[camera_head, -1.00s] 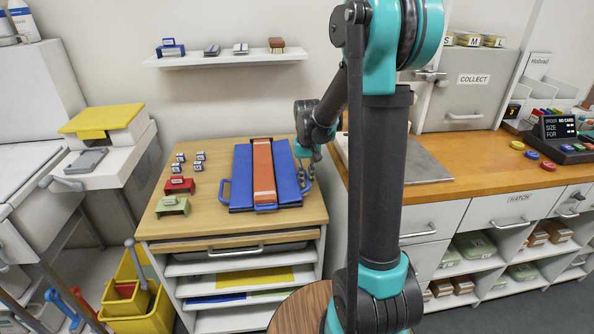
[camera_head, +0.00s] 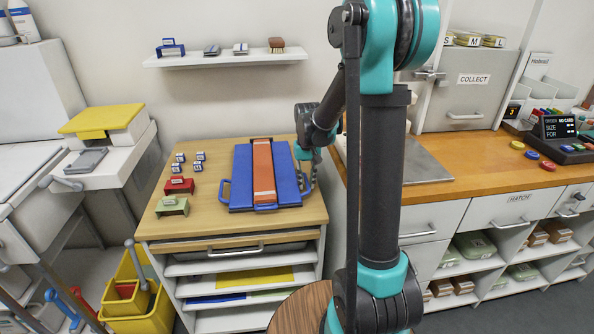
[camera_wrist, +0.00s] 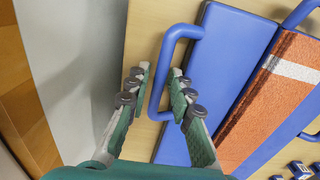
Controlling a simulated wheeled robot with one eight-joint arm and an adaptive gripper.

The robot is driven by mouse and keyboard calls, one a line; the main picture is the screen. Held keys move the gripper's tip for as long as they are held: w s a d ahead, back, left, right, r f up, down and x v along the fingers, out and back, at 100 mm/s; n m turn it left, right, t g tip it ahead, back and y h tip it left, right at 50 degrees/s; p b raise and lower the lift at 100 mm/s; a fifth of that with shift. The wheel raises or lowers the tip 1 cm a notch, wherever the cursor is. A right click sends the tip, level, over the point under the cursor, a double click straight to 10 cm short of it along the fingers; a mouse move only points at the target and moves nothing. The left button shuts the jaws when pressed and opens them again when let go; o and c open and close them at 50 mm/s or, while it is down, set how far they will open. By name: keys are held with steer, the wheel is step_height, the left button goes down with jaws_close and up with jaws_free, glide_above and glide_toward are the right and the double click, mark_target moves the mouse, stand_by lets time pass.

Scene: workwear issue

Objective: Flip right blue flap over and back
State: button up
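The folding board lies flat on the wooden table, with a strip of orange (camera_head: 264,172) along its middle. Its right blue flap (camera_head: 287,172) lies flat; in the wrist view the flap (camera_wrist: 222,60) has a blue loop handle (camera_wrist: 166,62) on its outer edge. The left blue flap (camera_head: 242,180) also lies flat, with its own handle on the left. My gripper (camera_head: 308,174) is at the right flap's outer edge. In the wrist view my gripper (camera_wrist: 157,95) is open, its fingers either side of the handle's outer bar. I cannot tell whether either finger touches it.
Small blue-and-white blocks (camera_head: 198,167), a red stand (camera_head: 180,185) and a green stand (camera_head: 172,205) are on the table left of the board. The counter (camera_head: 480,178) is to the right. A shelf (camera_head: 225,59) hangs on the wall behind.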

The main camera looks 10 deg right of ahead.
steer(key=shift+r, duration=3.5)
steer(key=shift+s, duration=0.15)
steer(key=s+d+f, duration=0.1)
steer(key=s, duration=0.2)
steer(key=s+f+t, duration=0.1)
steer(key=s, duration=0.3)
steer(key=s+d+f+t, duration=0.1)
steer(key=s, duration=0.3)
steer(key=shift+s+d, duration=0.2)
steer(key=shift+d, duration=0.15)
steer(key=s+d+f+t, duration=0.1)
steer(key=s+f, duration=0.4)
steer(key=s, duration=0.5)
steer(key=shift+s+d+t, duration=0.2)
steer(key=shift+s+t, duration=0.05)
steer(key=shift+t, duration=0.35)
